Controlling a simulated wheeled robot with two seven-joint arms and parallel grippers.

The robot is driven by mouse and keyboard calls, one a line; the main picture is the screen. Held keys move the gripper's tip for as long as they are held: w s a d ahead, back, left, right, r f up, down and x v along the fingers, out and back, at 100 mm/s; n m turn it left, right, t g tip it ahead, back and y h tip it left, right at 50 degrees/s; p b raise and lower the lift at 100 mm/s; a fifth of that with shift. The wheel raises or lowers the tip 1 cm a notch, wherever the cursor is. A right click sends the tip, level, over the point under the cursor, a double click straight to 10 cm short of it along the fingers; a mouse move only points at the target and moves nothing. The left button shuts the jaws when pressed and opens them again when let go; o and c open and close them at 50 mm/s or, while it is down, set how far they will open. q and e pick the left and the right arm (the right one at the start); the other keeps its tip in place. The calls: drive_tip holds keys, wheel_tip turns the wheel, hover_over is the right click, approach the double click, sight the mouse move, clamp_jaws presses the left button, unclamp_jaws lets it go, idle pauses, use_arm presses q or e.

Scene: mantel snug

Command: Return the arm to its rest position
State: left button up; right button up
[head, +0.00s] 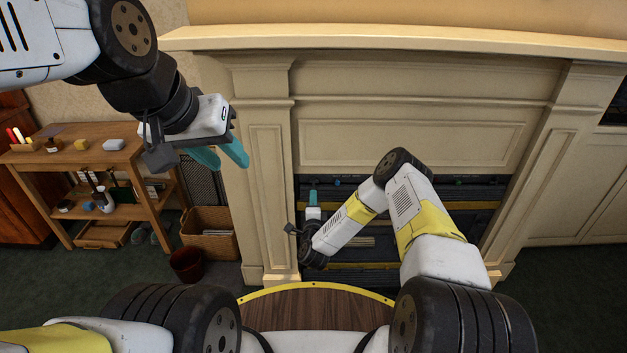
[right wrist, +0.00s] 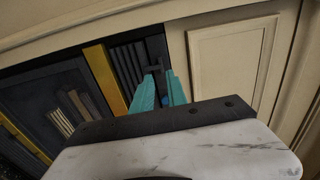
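My left arm comes in from the upper left. Its left gripper (head: 230,160) hangs in the air in front of the mantel's left side, its two teal fingers apart and nothing between them. My right arm reaches forward and bends left in front of the fireplace opening. Its right gripper (head: 313,194) is near the left side of the opening, with the teal fingers pointing up. In the right wrist view the two fingers (right wrist: 159,82) stand apart, with a small dark shape showing between or behind their tips. I cannot tell whether they touch it.
A cream mantel (head: 410,85) with a shelf along its top surrounds a dark opening with shelves. A wooden side table (head: 120,160) with small items stands at the left.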

drive_tip(key=shift+r, duration=0.1)
drive_tip(key=w+r+n+g+y, duration=0.25)
drive_tip(key=r+n, duration=0.25)
drive_tip(key=r, duration=0.6)
drive_tip(key=w+r+n+g+y, duration=0.25)
drive_tip(key=r+n, duration=0.35)
drive_tip(key=r, duration=0.5)
drive_tip(key=s+d+r+n+g, duration=0.1)
drive_tip(key=s+d+r+n, duration=0.3)
drive_tip(key=r, duration=0.5)
drive_tip(key=s+d+r+g+h, duration=0.2)
drive_tip(key=s+d+r, duration=0.1)
drive_tip(key=s+r, duration=0.55)
drive_tip(key=s+d+r+n+g, duration=0.1)
drive_tip(key=s+d+g, duration=0.1)
drive_tip(key=s, duration=1.3)
drive_tip(key=s+d+r+n+g, duration=0.1)
drive_tip(key=s+d, duration=0.4)
drive_tip(key=s, duration=1.1)
drive_tip(key=shift+s+d+r+n+g+h, duration=0.25)
drive_tip(key=shift+r+n+g+h, duration=0.2)
drive_tip(key=shift+n, duration=0.25)
